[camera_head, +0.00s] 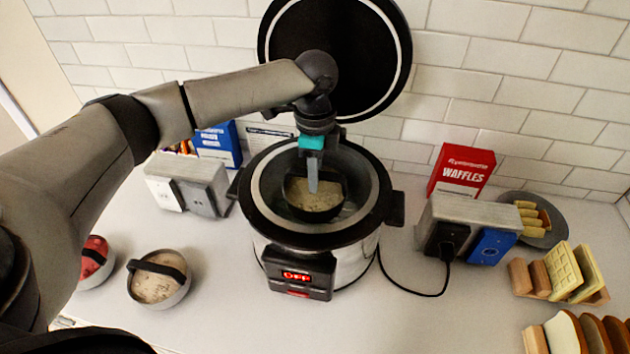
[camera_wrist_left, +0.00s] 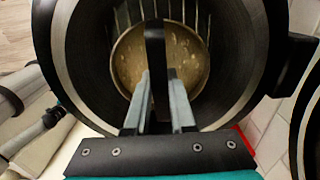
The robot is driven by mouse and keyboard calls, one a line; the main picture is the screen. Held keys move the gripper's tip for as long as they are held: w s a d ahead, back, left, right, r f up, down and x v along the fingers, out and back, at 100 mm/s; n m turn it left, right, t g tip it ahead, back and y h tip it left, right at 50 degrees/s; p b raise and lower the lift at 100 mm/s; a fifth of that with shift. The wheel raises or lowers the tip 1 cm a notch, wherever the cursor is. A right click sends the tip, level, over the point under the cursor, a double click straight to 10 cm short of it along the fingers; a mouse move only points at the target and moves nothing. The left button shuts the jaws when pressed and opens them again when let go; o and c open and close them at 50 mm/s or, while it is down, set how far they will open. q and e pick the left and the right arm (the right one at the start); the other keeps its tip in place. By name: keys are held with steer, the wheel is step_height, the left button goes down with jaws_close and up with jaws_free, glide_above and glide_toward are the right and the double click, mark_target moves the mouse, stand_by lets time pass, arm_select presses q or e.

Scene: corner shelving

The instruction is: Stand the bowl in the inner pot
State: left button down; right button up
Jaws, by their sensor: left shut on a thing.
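The bowl (camera_head: 300,205), dark outside with pale speckled food in it and a black handle across its top, is inside the inner pot (camera_head: 352,163) of the cooker. My left gripper (camera_head: 313,186) reaches down into the pot and is shut on the bowl's handle. In the left wrist view the bowl (camera_wrist_left: 180,65) looks level, with the handle (camera_wrist_left: 155,45) between the fingers (camera_wrist_left: 155,105). Whether the bowl touches the pot's floor is hidden. My right gripper is not in view.
The cooker (camera_head: 345,262) shows "OFF"; its round lid (camera_head: 335,55) stands open behind. Another handled bowl (camera_head: 158,285) and one with red contents (camera_head: 95,262) stand at the left. Socket blocks (camera_head: 187,185) (camera_head: 470,212) flank the cooker. Bread racks (camera_head: 592,290) are at the right.

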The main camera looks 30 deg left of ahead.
arm_select(q)
steer(key=shift+f, duration=0.95)
steer(key=c, duration=0.8)
jaws_free()
steer(key=shift+f, duration=0.15)
steer(key=shift+o, duration=0.2)
step_height(320, 180, up, 12)
steer(key=shift+r, duration=0.15)
